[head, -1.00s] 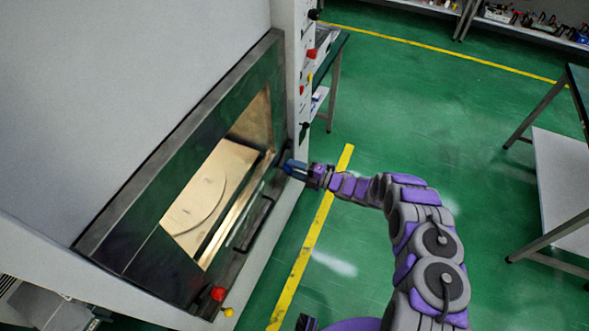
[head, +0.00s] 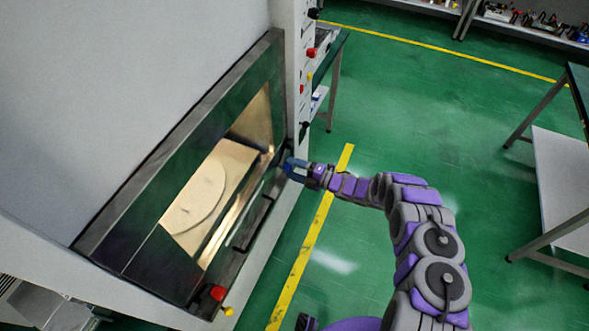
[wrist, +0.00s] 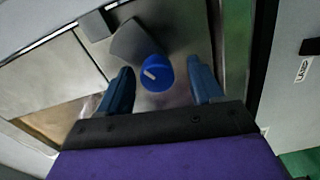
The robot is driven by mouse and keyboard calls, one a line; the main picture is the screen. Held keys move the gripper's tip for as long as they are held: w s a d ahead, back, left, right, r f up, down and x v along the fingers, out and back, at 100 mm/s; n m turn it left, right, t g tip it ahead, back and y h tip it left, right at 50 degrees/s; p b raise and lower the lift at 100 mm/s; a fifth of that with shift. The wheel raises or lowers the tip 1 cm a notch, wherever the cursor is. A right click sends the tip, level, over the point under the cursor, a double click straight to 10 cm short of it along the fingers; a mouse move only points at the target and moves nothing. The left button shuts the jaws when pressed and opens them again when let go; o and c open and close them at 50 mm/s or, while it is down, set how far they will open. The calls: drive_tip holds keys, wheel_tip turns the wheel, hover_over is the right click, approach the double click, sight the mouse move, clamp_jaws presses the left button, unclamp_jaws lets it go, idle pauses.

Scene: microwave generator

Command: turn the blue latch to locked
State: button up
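The blue latch (wrist: 157,75) shows in the wrist view as a round blue knob with a white line, on a metal plate with a grey flap beside it. The line is tilted, neither upright nor level. My gripper (wrist: 160,66) is open, with one dark blue finger on each side of the knob and a visible gap on both sides. In the head view my gripper (head: 293,167) is at the right edge of the microwave door (head: 178,185). There the knob is hidden or too small to tell from the blue fingers.
The microwave cabinet (head: 120,100) fills the left. Red and yellow knobs (head: 217,293) stand at the door's lower corner, and more controls line the panel at the upper right. Tables (head: 560,185) stand at the right. The green floor between is clear.

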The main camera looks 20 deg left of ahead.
drive_tip(key=s+d, duration=0.1)
drive_tip(key=d, duration=1.6)
drive_tip(key=shift+d, duration=0.2)
drive_tip(key=shift+s, duration=0.1)
